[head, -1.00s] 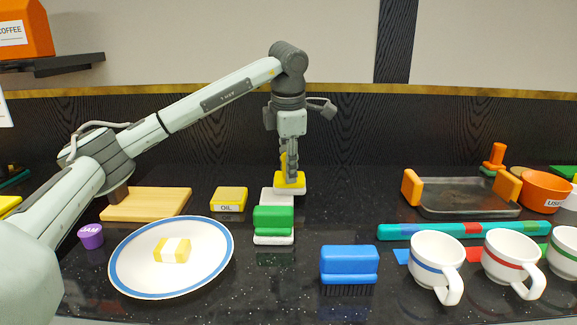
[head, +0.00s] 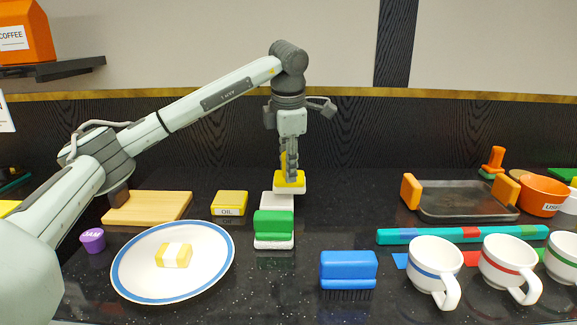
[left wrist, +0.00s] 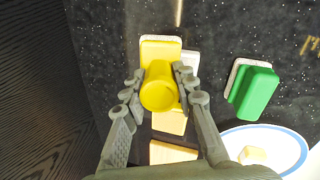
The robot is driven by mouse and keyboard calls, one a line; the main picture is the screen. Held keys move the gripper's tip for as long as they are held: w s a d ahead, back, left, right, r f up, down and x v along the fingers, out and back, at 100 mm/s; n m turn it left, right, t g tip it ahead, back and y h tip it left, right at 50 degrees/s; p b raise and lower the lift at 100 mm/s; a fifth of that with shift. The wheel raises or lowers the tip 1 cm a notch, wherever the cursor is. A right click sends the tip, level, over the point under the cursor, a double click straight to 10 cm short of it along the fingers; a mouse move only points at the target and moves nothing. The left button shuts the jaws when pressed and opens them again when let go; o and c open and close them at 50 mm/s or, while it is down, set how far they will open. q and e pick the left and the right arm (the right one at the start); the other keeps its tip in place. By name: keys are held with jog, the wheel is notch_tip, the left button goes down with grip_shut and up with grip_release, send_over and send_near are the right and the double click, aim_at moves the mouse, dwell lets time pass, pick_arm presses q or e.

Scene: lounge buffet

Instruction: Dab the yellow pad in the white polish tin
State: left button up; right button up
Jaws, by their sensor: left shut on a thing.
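The yellow pad (head: 289,180) has a yellow grip and a pale underside. My left gripper (head: 289,166) is shut on its grip and points down, and the pad also shows in the left wrist view (left wrist: 160,48). The white polish tin (head: 277,200) is a low white block on the counter behind the green pad, its label not readable. The yellow pad overlaps the tin's far right side in the head view. In the left wrist view the tin (left wrist: 191,60) is partly hidden beside the pad and fingers. I cannot tell whether they touch. My right gripper is not in view.
A green pad (head: 274,224) stands just in front of the tin. The yellow oil tin (head: 229,203), wooden board (head: 148,207) and blue-rimmed plate (head: 130,282) are to the left. A blue brush (head: 348,266) and several mugs stand front right.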

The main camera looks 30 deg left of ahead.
pick_arm(q)
jog(key=shift+r+p, duration=0.8)
jog(key=shift+r, duration=2.5)
